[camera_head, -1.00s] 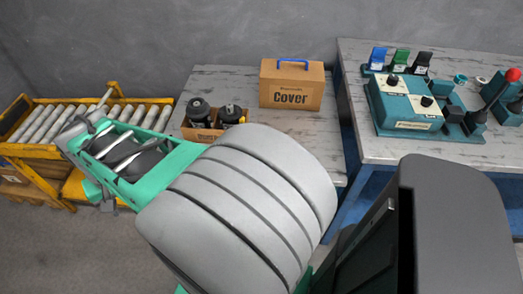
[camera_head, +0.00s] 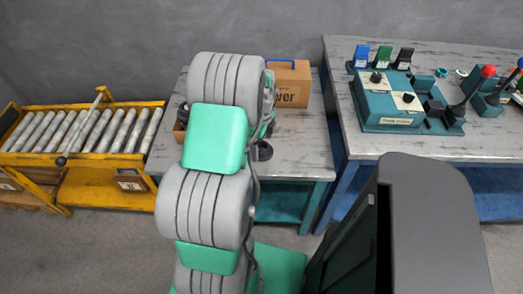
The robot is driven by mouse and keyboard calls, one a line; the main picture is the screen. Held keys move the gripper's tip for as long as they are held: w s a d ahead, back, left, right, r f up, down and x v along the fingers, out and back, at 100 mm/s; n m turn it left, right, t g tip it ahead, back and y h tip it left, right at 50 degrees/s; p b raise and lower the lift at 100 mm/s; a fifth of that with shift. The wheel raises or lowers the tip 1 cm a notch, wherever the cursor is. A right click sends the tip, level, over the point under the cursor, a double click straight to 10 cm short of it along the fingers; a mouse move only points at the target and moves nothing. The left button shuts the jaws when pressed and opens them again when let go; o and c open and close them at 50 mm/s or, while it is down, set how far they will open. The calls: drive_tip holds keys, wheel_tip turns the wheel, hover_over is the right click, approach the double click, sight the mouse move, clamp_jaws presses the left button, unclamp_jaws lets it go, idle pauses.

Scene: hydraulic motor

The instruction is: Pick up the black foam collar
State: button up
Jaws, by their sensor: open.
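I cannot make out the black foam collar; my raised arm covers most of the spot on the middle table (camera_head: 300,150) where two black round parts stood in a small cardboard box. Only the left edge of that box (camera_head: 180,132) shows beside my arm. A small dark piece (camera_head: 264,151) shows low at the right side of my arm, over the table; I cannot tell if it is a loose part or part of my arm's end. My gripper's fingers are hidden behind my arm.
A cardboard box marked "Cover" (camera_head: 291,84) stands at the table's back, partly hidden. A yellow roller conveyor (camera_head: 85,132) is at the left. The right table (camera_head: 345,80) holds a teal control unit (camera_head: 388,98) and levers. The middle table's front right is clear.

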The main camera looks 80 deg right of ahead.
wheel_tip(320, 180, down, 2)
drive_tip(key=shift+f, duration=0.1)
drive_tip(key=shift+c, duration=0.5)
drive_tip(key=c, duration=1.3)
